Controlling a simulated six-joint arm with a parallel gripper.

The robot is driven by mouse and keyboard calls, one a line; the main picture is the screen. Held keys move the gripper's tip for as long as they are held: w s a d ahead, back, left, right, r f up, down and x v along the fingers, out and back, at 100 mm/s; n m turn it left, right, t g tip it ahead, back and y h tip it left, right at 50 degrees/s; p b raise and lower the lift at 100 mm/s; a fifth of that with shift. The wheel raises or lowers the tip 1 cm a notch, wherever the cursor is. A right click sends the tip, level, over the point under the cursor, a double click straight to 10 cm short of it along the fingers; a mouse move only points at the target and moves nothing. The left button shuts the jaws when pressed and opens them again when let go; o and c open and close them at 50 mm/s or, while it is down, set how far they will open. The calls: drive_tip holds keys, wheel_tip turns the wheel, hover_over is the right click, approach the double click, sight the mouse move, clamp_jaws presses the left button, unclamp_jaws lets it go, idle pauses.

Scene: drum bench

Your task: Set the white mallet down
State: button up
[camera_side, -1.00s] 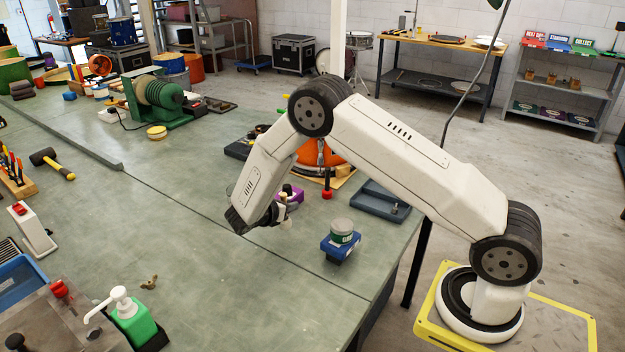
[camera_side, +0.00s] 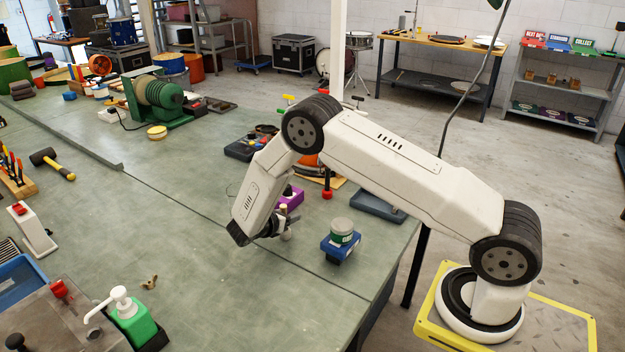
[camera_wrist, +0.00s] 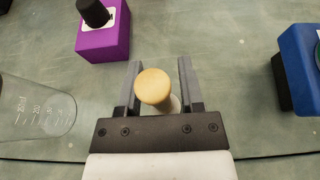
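The white mallet (camera_side: 286,234) is upright at my gripper (camera_side: 272,230), low over the green bench. In the wrist view its round tan end (camera_wrist: 153,86) sits between the two grey fingers of my gripper (camera_wrist: 160,80), with a bit of white beneath it. The fingers look shut on the mallet, though the contact itself is hidden under the tan end. I cannot tell whether the mallet's lower end touches the bench.
A purple block (camera_wrist: 104,38) with a black knob is just behind the mallet. A clear marked beaker (camera_wrist: 38,105) is at the left in the wrist view.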

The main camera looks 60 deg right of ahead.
drive_tip(key=shift+r, duration=0.1)
idle(0.3)
drive_tip(key=shift+r, duration=0.1)
drive_tip(key=v, duration=1.2)
idle(0.5)
drive_tip(key=s+a+r+m+t+y, duration=0.1)
drive_tip(key=s+r+m+y, duration=0.3)
drive_tip(key=s+m, duration=0.5)
drive_tip(key=s+a+r+m+t+y, duration=0.1)
drive_tip(key=s+r+m+y, duration=0.3)
drive_tip(key=s+m+y, duration=0.5)
drive_tip(key=shift+s+t, duration=0.3)
drive_tip(key=shift+s, duration=0.65)
